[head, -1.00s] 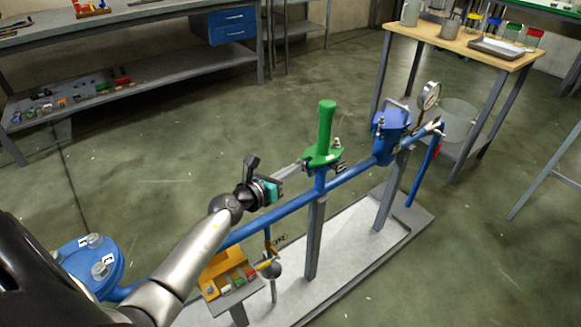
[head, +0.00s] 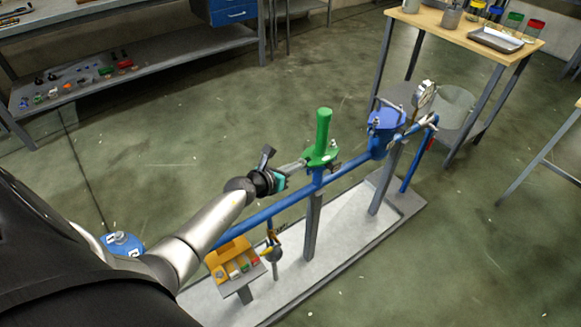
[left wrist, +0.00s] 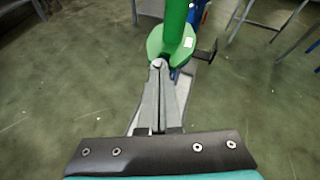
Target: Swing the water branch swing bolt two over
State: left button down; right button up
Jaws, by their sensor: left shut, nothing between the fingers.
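The green water branch (head: 323,135) stands upright on the blue pipe, with a round green flange at its foot and small bolts at the flange's edge. In the left wrist view the green flange (left wrist: 158,46) is straight ahead, with a dark bolt sticking out at its right. My left gripper (head: 304,162) is shut, its fingertips at the near left edge of the green flange. In the left wrist view the closed fingers (left wrist: 159,66) meet the flange's near edge; I cannot tell whether they touch a bolt. My right gripper is not in view.
A blue pot (head: 385,120) and a gauge (head: 425,92) are farther right along the pipe (head: 262,217). An orange tool holder (head: 233,252) is below it. A wooden-topped table (head: 465,28) stands at the back right.

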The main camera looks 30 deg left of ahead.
pick_arm(q)
jog(key=shift+w+r, duration=0.1)
jog(key=shift+r, duration=0.15)
jog(key=shift+w+d+r+p, duration=0.25)
jog(key=shift+w+r+p, duration=0.2)
jog(key=shift+w+p, duration=0.2)
jog(key=shift+w+d+r+p, duration=0.2)
jog(key=shift+w+r+p, duration=0.3)
jog(key=shift+p, duration=0.2)
jog(key=shift+w, duration=0.15)
jog(key=shift+f, duration=0.1)
